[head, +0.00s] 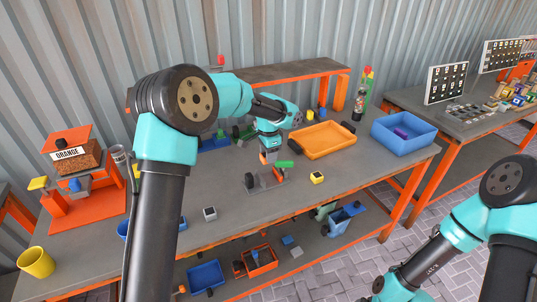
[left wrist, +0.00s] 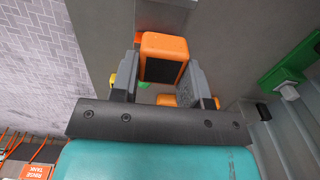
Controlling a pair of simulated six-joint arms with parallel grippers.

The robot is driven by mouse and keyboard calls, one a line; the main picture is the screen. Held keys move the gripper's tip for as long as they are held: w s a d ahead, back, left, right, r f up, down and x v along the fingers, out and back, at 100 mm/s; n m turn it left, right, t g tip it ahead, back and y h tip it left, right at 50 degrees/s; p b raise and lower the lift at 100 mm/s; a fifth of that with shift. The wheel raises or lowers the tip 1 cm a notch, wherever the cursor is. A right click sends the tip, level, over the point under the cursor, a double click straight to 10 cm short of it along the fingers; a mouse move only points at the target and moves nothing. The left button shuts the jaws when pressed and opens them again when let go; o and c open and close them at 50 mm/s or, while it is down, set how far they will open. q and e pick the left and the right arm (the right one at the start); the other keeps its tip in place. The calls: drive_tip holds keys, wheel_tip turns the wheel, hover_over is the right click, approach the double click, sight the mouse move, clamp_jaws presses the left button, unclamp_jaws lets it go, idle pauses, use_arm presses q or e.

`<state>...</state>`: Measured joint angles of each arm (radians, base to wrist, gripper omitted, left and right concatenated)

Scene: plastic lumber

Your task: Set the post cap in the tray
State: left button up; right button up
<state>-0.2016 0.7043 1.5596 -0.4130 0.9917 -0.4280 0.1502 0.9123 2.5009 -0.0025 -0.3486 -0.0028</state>
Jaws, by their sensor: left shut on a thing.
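My left gripper (head: 268,154) is shut on an orange post cap with a dark face. The cap (left wrist: 163,58) shows between the two grey fingers in the left wrist view (left wrist: 165,82). In the head view only a small orange part of it shows below the gripper, above a grey fixture (head: 266,180) on the bench. I cannot tell whether the cap touches the fixture. The orange tray (head: 323,153) lies on the bench to the right of my left gripper. My right arm comes in at the lower right, and its gripper is out of view.
A green block (head: 285,164) is beside the gripper, and a small yellow block (head: 317,178) lies to the right. A blue bin (head: 405,145) stands at the bench's right end. An orange stand (head: 75,205) and a yellow cup (head: 36,263) are at the left.

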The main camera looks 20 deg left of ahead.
use_arm(q)
drive_tip(key=s+d+f+n, duration=0.3)
drive_tip(key=s+d+n, duration=0.3)
drive_tip(key=d, duration=0.6)
drive_tip(key=shift+s+d+f+n, duration=0.25)
drive_tip(key=shift+s+f+n, duration=0.1)
drive_tip(key=shift+s, duration=1)
